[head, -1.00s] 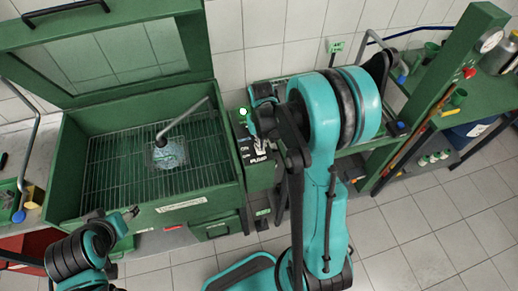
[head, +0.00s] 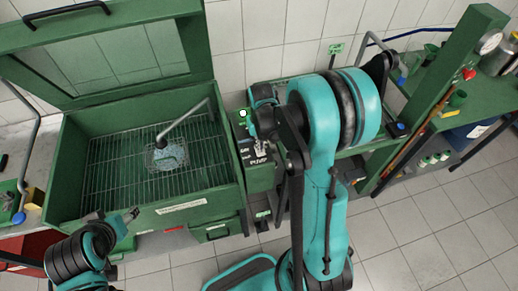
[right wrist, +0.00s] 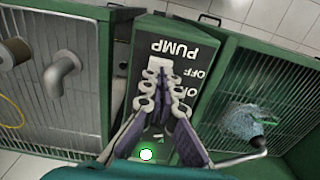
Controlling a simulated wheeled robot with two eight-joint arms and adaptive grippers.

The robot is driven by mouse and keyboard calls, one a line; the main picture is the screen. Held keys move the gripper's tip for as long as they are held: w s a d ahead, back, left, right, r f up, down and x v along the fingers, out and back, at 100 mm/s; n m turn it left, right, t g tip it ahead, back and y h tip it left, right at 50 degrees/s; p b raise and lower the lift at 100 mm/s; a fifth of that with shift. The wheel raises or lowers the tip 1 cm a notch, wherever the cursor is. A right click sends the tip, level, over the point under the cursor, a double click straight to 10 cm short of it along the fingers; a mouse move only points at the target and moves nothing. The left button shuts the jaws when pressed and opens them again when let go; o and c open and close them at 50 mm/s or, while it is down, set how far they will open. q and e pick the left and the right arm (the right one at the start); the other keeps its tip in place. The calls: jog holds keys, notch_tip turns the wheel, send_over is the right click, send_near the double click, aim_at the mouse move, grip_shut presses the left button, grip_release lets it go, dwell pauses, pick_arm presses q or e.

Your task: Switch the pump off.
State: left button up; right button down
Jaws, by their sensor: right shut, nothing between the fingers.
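The pump's control box (head: 256,178) is a green box with a dark face, to the right of the wash cabinet in the head view. The right wrist view shows the box's dark face (right wrist: 150,45) upside down, with PUMP, OFF and ON lettering. A lamp (head: 242,113) on the box is lit; it glows green-white in the right wrist view (right wrist: 146,155). My right gripper (right wrist: 160,72) is shut and empty, its fingertips over the panel beside the OFF and ON labels.
The open green wash cabinet (head: 150,215) has a wire grid, a bent spout (head: 185,120) and a pale part (head: 172,157) on the grid. A green press frame (head: 440,95) and a shelf stand on the right. The tiled floor (head: 430,240) is clear at front right.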

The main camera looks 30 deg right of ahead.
aim_at(260, 154)
jog(key=shift+f+b, duration=1)
jog(key=shift+f, duration=0.1)
dwell(0.6)
jog(key=shift+r, duration=0.15)
jog(key=shift+r+p, duration=2.5)
jog(key=shift+r, duration=0.95)
jog(key=shift+s+a+b, duration=0.1)
jog(key=shift+a+b, duration=0.05)
jog(key=shift+b, duration=0.15)
jog(key=s+a+n+t+b, duration=0.2)
jog(key=s+a+t+b, duration=0.5)
jog(key=s+a+b, duration=0.3)
jog(key=shift+s+a+r+n+b, duration=0.25)
jog(key=shift+s+b, duration=0.2)
jog(key=shift+b, duration=0.8)
